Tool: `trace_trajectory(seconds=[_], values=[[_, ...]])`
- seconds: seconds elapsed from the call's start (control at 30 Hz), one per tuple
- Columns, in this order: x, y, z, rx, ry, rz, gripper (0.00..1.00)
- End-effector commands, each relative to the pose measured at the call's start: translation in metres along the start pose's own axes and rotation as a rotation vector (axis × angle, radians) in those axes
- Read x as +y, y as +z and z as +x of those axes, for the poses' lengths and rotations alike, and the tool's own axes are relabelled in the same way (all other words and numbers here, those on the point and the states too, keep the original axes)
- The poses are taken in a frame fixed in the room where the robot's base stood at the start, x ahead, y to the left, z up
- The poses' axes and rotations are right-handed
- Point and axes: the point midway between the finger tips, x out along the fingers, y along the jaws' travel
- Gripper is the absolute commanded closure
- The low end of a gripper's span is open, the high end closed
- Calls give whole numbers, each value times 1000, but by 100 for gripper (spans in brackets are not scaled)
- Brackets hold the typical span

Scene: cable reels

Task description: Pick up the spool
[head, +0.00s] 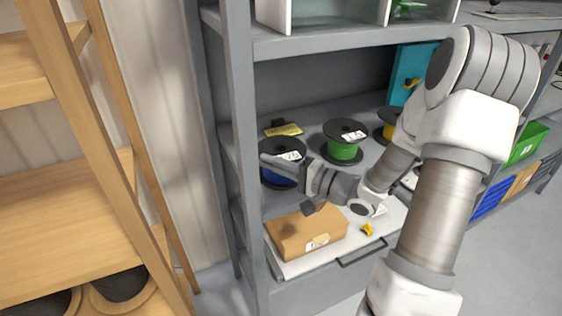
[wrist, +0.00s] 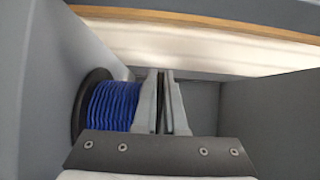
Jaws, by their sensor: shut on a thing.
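The blue spool (head: 276,180), with black flanges and a white label, is at the left end of the middle shelf in the head view. My gripper (head: 265,160) reaches across it from the right and hides part of it. In the wrist view the spool (wrist: 108,105) shows its blue winding and one dark flange left of my fingers (wrist: 161,73). The fingers are nearly together, shut on the spool, seemingly at the thin edge on its right side. Exactly what lies between the fingertips is hard to see. I cannot tell whether the spool touches the shelf.
A green spool (head: 343,150) and a yellow spool (head: 387,130) stand to the right. A cardboard box (head: 300,236) sits in front, below my gripper. The grey shelf upright (head: 240,130) is close on the left, with a wooden rack (head: 75,195) beyond it.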

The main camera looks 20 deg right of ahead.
Motion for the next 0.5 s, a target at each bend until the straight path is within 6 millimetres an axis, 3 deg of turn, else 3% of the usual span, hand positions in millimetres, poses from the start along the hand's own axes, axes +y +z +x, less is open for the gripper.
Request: trace_trajectory(seconds=[0.5], values=[[-4,0,0,0,-3,-3,100]])
